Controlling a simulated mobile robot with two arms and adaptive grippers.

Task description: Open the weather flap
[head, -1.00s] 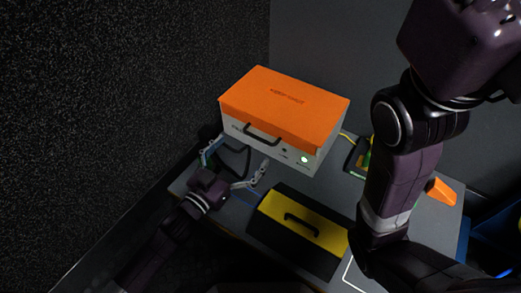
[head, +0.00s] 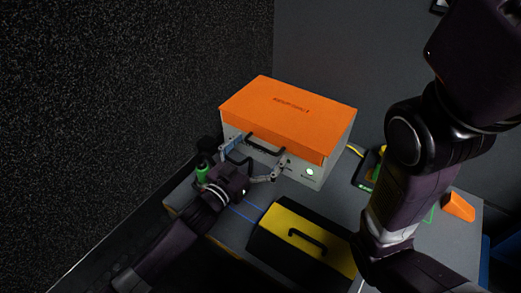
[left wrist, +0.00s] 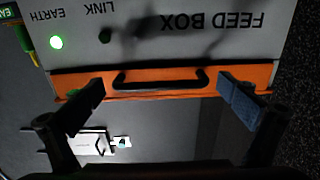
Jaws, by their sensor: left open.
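The weather flap (head: 290,112) is an orange cover on top of a pale feed box (head: 310,175), and it is closed. A black bar handle (head: 264,147) sits at its front edge. The handle also shows in the left wrist view (left wrist: 160,86), on an orange strip beside the upside-down "FEED BOX" lettering. My left gripper (head: 257,158) is open in front of the box, near the handle. In the left wrist view, its two fingers (left wrist: 163,97) stand apart, one beyond each end of the handle, with nothing visible between them and gripped. My right gripper is out of view.
A black toolbox with a yellow lid (head: 305,238) stands on the grey table in front of the box. A green bottle-like object (head: 202,173) is left of my left gripper. An orange wedge (head: 458,206) lies at the right. My right arm crosses the right side.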

